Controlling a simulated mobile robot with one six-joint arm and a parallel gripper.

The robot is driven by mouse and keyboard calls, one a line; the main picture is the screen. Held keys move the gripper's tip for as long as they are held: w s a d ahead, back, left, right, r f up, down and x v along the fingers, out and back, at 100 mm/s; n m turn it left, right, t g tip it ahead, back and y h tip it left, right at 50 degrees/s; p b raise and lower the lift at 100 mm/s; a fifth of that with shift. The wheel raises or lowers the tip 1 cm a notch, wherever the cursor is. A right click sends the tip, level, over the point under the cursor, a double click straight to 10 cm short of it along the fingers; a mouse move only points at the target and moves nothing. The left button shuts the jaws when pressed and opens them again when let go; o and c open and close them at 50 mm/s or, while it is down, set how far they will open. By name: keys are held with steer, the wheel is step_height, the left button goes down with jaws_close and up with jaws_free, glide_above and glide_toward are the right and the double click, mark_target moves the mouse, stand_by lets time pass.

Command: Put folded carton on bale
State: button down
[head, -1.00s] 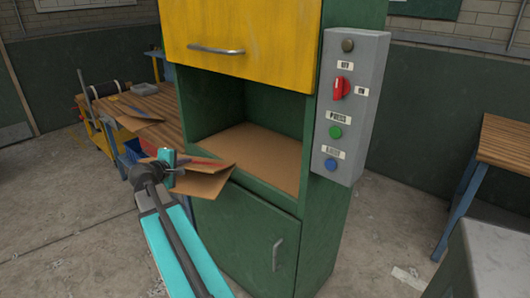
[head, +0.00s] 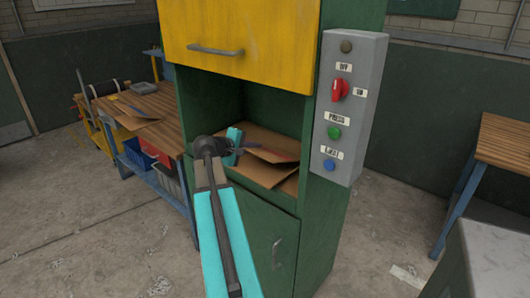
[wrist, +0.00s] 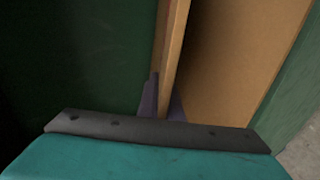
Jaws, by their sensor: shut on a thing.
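The folded carton (head: 272,153), brown with a reddish mark, is inside the open chamber of the green press, above the bale. The bale (head: 291,186) is the flat brown cardboard surface on the chamber floor, partly hidden by the carton and my arm. My gripper (head: 236,147) is at the chamber opening, shut on the carton's near left edge. In the wrist view the carton (wrist: 173,55) stands edge-on between the dark fingers (wrist: 163,103). Whether the carton touches the bale is unclear.
The raised yellow door (head: 240,40) is above the chamber. The green frame and a grey control box (head: 350,110) with a red switch bound its right side. A wooden workbench (head: 160,105) at left holds another folded carton (head: 128,112).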

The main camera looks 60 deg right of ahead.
steer(key=s+d+f+p, duration=0.1)
steer(key=s+d+p, duration=0.2)
steer(key=s+d, duration=0.7)
steer(key=shift+x, duration=1.1)
steer(key=shift+w+d, duration=0.1)
steer(key=shift+f+p, duration=0.4)
steer(key=shift+f, duration=1.15)
steer(key=c, duration=1.9)
jaws_free()
steer(key=shift+c, duration=0.2)
